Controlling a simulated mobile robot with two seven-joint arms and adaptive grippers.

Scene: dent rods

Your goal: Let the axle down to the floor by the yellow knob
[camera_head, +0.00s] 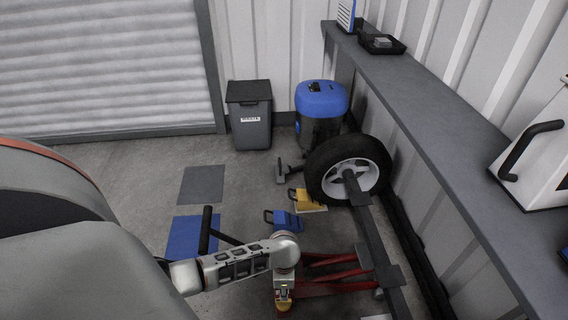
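The dark axle (372,232) runs from the wheel (325,178) down toward the bottom right, above a red jack or stand (335,280). The wheel has a black tyre and a silver rim. A small yellow part (284,307), which looks like the knob, shows at the bottom below my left gripper (284,294). The gripper points down at or just above it. Its fingers are small and partly hidden, so I cannot tell whether they touch or close on the knob. My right gripper is not in view.
A black handle (206,229) rises left of my arm. A blue chock (285,219) and a yellow chock (307,199) lie near the wheel. A blue vacuum (321,100) and grey bin (250,125) stand behind. A grey bench (425,100) lines the right wall.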

